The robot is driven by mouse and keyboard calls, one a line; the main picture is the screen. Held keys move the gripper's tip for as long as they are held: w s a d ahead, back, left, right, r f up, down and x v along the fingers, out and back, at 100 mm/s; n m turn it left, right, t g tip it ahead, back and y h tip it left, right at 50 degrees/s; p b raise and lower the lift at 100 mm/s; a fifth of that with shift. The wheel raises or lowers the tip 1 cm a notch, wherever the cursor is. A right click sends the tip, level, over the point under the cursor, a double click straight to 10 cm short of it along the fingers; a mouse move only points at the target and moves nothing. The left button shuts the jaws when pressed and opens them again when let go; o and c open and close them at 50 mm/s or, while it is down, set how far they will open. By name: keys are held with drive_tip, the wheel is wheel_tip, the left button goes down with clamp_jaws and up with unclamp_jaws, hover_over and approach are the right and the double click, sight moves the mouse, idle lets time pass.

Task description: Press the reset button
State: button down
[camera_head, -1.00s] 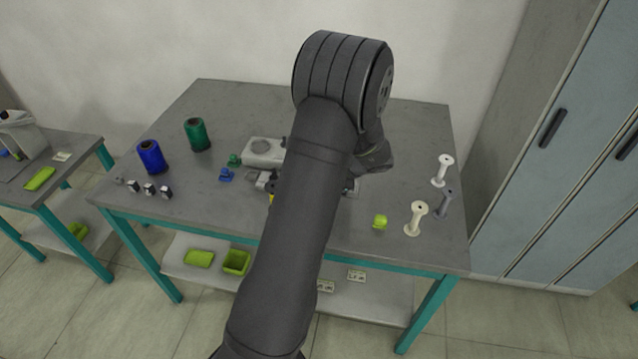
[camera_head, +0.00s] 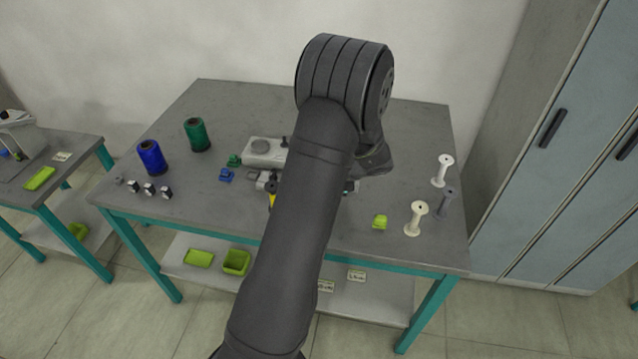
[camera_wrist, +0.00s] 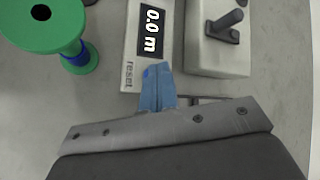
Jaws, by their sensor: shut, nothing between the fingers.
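In the wrist view, a pale counter unit (camera_wrist: 131,48) has a dark display (camera_wrist: 151,29) reading "0.0 m" and the printed word "reset" beside its lower edge. My gripper (camera_wrist: 158,68) is shut and empty, its blue fingertips over the lower end of the counter, right next to the "reset" print. The reset button itself is not visible; the fingertips cover that area. I cannot tell whether they touch it. In the head view my arm hides the gripper and the counter.
A pale box with a dark lever (camera_wrist: 228,25) stands right of the counter. A green-flanged bobbin (camera_wrist: 42,22) is at left. On the table (camera_head: 400,130) are blue (camera_head: 152,157) and green (camera_head: 197,134) spools, several white and grey bobbins (camera_head: 417,218) and a yellow-green piece (camera_head: 380,221).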

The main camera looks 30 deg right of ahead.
drive_tip(key=shift+r, duration=0.9)
drive_tip(key=shift+r, duration=2.5)
drive_tip(key=shift+f, duration=0.1)
wheel_tip(320, 180, up, 4)
